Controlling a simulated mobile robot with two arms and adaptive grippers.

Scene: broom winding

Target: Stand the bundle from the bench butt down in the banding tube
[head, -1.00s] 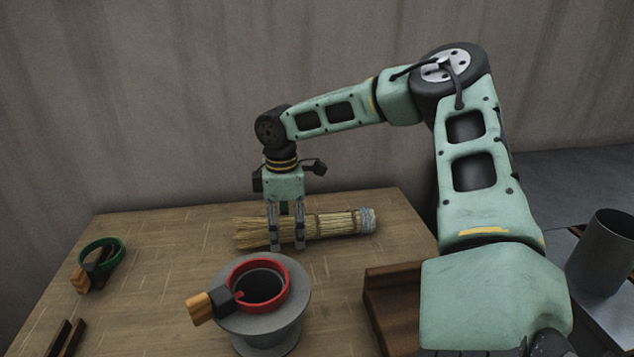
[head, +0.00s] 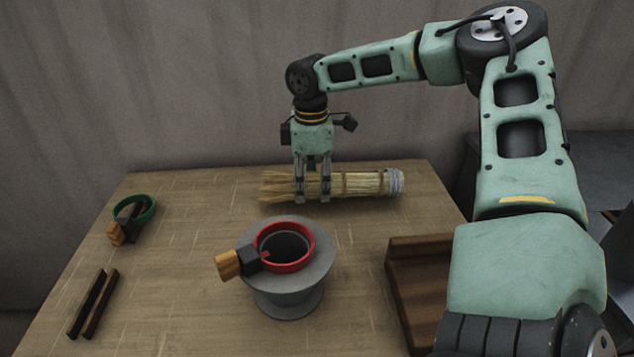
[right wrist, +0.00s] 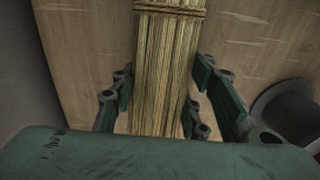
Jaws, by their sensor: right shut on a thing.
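The straw bundle (head: 362,184) lies level near the back of the bench, loose bristle tips to the left and a grey-bound butt to the right. My right gripper (head: 312,198) points down over its bristle half and is shut on it. In the right wrist view the bundle (right wrist: 165,70) runs between the fingers (right wrist: 165,105), with a cord tie at the top. A grey flanged tube (head: 288,300), apparently the banding tube, stands upright in front of the bundle. A red ring clamp (head: 288,266) with a wooden handle sits around its dark open mouth. My left gripper is out of view.
Two more dark rails (head: 92,305) lie at the front left. A brown wooden tray (head: 410,290) is at the right, partly behind my right arm.

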